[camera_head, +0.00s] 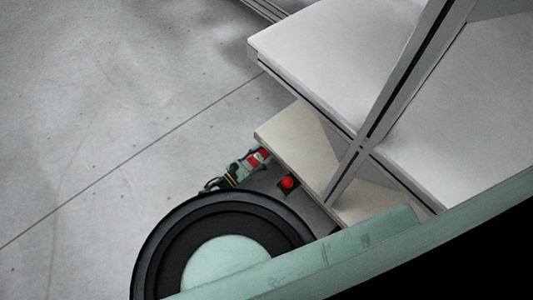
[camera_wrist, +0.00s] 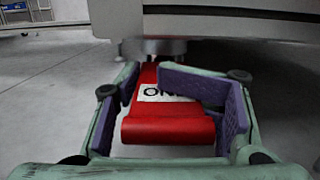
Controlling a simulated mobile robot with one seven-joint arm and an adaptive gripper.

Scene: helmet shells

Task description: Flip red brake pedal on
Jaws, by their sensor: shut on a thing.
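The red brake pedal (camera_wrist: 168,130) is in the middle of the wrist view, with a white label whose visible letters look upside down. Its far end runs under a grey housing. My gripper (camera_wrist: 148,76) has purple pads on both sides of the pedal and is shut on it. The right finger hides part of the label. In the head view my gripper (camera_head: 246,167) is small, low beside the workbench, with the red pedal (camera_head: 259,156) at its tip. The exact pad contact is too small to tell there.
A round red button (camera_head: 287,183) sits on a dark base right of the pedal. Light workbench panels (camera_head: 335,50) and a slanted metal post (camera_head: 405,80) stand above and to the right. Open concrete floor (camera_head: 90,100) lies to the left.

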